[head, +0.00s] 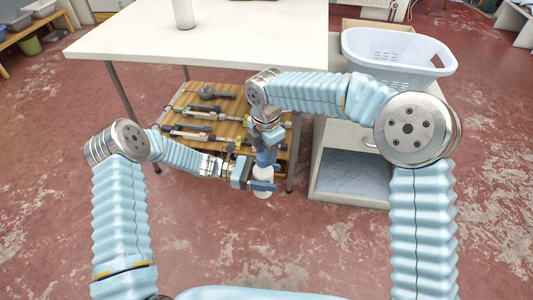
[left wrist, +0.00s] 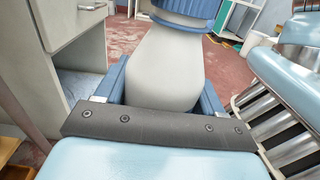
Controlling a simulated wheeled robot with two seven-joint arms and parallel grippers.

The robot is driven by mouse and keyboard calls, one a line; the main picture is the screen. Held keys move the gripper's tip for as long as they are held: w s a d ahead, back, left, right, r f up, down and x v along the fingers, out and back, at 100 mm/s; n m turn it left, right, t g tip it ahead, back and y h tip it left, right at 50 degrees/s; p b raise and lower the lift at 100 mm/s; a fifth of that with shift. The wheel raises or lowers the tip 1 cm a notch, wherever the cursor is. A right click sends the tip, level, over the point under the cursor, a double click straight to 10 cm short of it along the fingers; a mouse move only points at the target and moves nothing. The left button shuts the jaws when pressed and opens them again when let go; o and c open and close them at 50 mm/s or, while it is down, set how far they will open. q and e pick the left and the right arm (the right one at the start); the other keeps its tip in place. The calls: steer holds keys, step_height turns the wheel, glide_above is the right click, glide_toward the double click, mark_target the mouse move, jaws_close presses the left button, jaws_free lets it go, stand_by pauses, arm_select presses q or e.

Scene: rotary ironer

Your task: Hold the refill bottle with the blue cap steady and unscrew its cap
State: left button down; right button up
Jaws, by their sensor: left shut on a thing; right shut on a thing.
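The refill bottle (left wrist: 160,70) is white with a rounded body and a ridged blue cap (left wrist: 187,9) at the top edge of the left wrist view. My left gripper (head: 262,185) is shut around the bottle's body, one blue finger on each side. In the head view the bottle (head: 264,195) shows as a small white shape, held in the air. My right gripper (head: 267,156) is directly above, pointing down, shut at the top of the bottle. Its fingers hide the cap in the head view, and the exact contact is too small to see.
A white table (head: 200,42) with a white container (head: 183,14) stands behind. A wooden shelf (head: 233,88) with several tools lies just beyond my grippers. A pale blue basket (head: 395,52) sits on a cabinet (head: 345,150) at the right. Red floor in front is clear.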

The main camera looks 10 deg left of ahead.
steer(key=n, duration=0.3)
steer(key=shift+a+n, duration=0.25)
steer(key=shift+n, duration=0.05)
steer(key=shift+r, duration=0.2)
steer(key=shift+r, duration=1.05)
steer(key=shift+d, duration=0.1)
